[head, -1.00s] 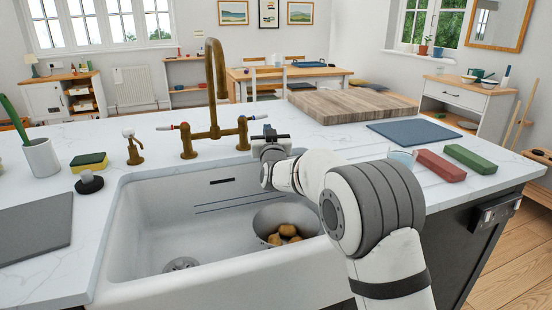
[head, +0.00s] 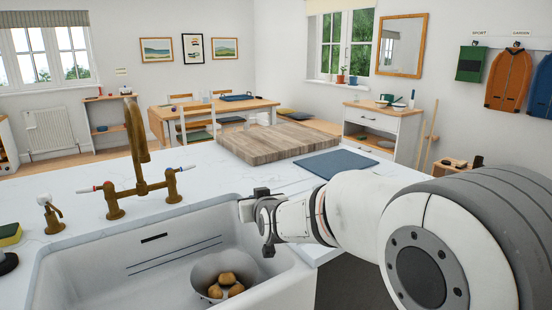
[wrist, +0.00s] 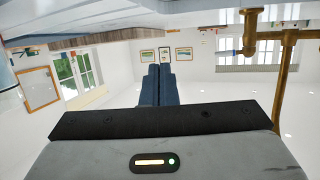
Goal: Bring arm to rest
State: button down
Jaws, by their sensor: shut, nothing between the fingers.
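My gripper (head: 256,212) is over the right part of the white sink (head: 95,275) in the head view. My pale arm comes in from the lower right and reaches left to it. In the wrist view the two dark blue fingers (wrist: 156,85) are together, with nothing between them. The fingertips are hard to make out in the head view.
A brass tap (head: 135,150) stands behind the sink, left of my gripper. A bowl of potatoes (head: 209,270) sits in the sink. A wooden board (head: 265,142) and a blue-grey mat (head: 338,163) lie on the counter behind my arm.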

jog(key=s+d+r+m+g+h+p, duration=0.25)
jog(key=s+d+g+p, duration=0.25)
jog(key=s+d, duration=0.75)
jog(key=s+d+g+p, duration=0.1)
jog(key=s+d+g, duration=0.1)
jog(key=s, duration=0.4)
jog(key=s+d+m+g+h+p, duration=0.1)
jog(key=s+d+g+p, duration=0.1)
jog(key=s+d, duration=0.3)
jog(key=s+d+f+g+h+p, duration=0.1)
jog(key=s+d+g, duration=0.1)
jog(key=s, duration=0.6)
jog(key=shift+s+d+p, duration=0.4)
jog(key=shift+d, duration=0.25)
